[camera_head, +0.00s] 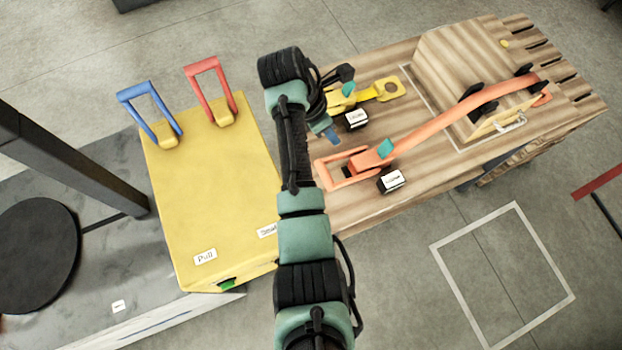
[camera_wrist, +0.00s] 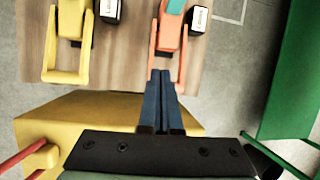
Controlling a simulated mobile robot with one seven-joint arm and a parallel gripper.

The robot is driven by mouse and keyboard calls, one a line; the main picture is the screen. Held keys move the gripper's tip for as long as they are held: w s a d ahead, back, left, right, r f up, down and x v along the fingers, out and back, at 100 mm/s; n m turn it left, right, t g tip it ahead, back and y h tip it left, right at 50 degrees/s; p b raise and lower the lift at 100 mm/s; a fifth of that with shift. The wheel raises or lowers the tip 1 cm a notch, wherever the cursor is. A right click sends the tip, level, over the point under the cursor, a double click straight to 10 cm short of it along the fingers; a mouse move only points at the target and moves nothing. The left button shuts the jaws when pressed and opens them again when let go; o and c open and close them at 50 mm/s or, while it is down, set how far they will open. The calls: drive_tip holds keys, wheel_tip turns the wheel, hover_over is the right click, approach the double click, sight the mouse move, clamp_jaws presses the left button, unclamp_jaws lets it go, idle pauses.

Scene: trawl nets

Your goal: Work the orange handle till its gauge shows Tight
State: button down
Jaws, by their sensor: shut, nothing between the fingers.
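The orange handle (camera_head: 328,182) is an open loop frame at the near end of an orange strap on the wooden platform. It lies low, pointing left. Its black gauge with a white label (camera_head: 391,181) sits beside it; I cannot read the word surely. In the wrist view the orange handle (camera_wrist: 182,62) is just beyond my gripper (camera_wrist: 161,74). The dark blue fingers are shut together with nothing between them. Their tips overlap the handle's near end in the picture; I cannot tell if they touch. In the head view my gripper (camera_head: 332,134) is partly hidden by my arm.
A yellow handle (camera_wrist: 65,76) and its labelled gauge (camera_head: 356,119) lie left of the orange one in the wrist view. A yellow cabinet (camera_head: 210,190) with blue (camera_head: 149,103) and red (camera_head: 208,84) levers stands left. The strap crosses a wooden crate (camera_head: 455,65). Marked floor at lower right is clear.

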drive_tip(key=s+a+f+t+h+b, duration=0.1)
drive_tip(key=s+a+f+b, duration=0.1)
drive_tip(key=a, duration=0.3)
drive_tip(key=s+a+f+t+h+b, duration=0.1)
drive_tip(key=s+a+f+b, duration=0.1)
drive_tip(key=s+a+b, duration=0.1)
drive_tip(key=shift+s+a+f+m+h+b, duration=0.35)
drive_tip(key=shift+a+b, duration=0.45)
drive_tip(key=shift+a, duration=0.35)
drive_tip(key=shift+w, duration=0.15)
drive_tip(key=x, duration=1)
drive_tip(key=shift+b, duration=0.3)
drive_tip(key=shift+r, duration=0.1)
drive_tip(key=shift+d+r+p, duration=0.1)
drive_tip(key=shift+r+p, duration=0.35)
drive_tip(key=shift+p, duration=0.55)
drive_tip(key=shift+r+y+p, duration=0.2)
drive_tip(key=shift+y+p, duration=0.1)
drive_tip(key=shift+y, duration=0.15)
